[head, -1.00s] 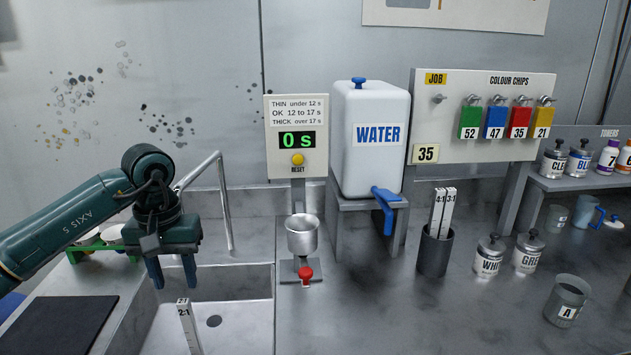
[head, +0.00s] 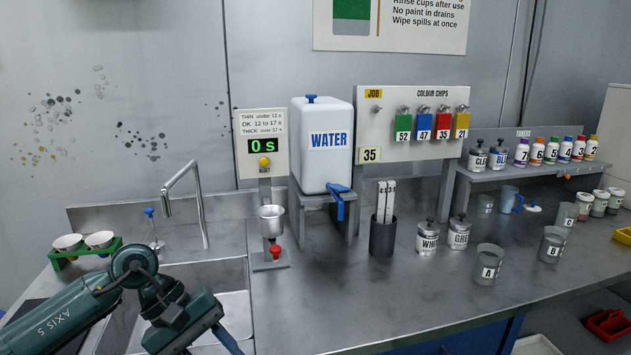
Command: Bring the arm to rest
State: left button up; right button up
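My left arm (head: 72,312) comes in at the lower left, bent at its dark green joint. My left gripper (head: 205,338) hangs low over the front of the sink, at the bottom edge of the head view. One blue finger shows at the right end of its body, set wide. The fingertips are cut off by the frame. I see nothing held in it. My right gripper is not in view.
The sink (head: 236,272) and tap (head: 198,205) lie behind the gripper. A green rack (head: 85,250) with cups stands left. A metal funnel cup (head: 271,220), water tank (head: 325,160) and stick holder (head: 383,238) stand right.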

pick_arm(q)
jog(key=s+d+r+n+t+h+p, duration=0.1)
jog(key=s+d+r+n+t+h, duration=0.2)
jog(key=d+n+h, duration=0.65)
jog(key=s+d+r+n+t+h, duration=0.1)
jog(key=d+r+n+t+h, duration=0.2)
jog(key=n, duration=1.1)
jog(key=w+a+f+n+t+y+p, duration=0.1)
jog(key=a+f+n+t+y, duration=0.35)
jog(key=n, duration=0.75)
jog(key=a+f+n+t+y, duration=0.2)
jog(key=f+n+t+y, duration=0.45)
jog(key=n, duration=0.65)
jog(key=s+a+f+n+g+y, duration=0.2)
jog(key=s+f+n, duration=0.4)
jog(key=f+n, duration=0.1)
jog(key=s+a+f+n+g+y, duration=0.2)
jog(key=s+a+f+n+y, duration=0.1)
jog(key=s+f+n, duration=0.2)
jog(key=f+n, duration=0.2)
jog(key=shift+s+a+n+g+p, duration=0.3)
jog(key=shift+s+n+g+p, duration=0.05)
jog(key=shift+g, duration=0.05)
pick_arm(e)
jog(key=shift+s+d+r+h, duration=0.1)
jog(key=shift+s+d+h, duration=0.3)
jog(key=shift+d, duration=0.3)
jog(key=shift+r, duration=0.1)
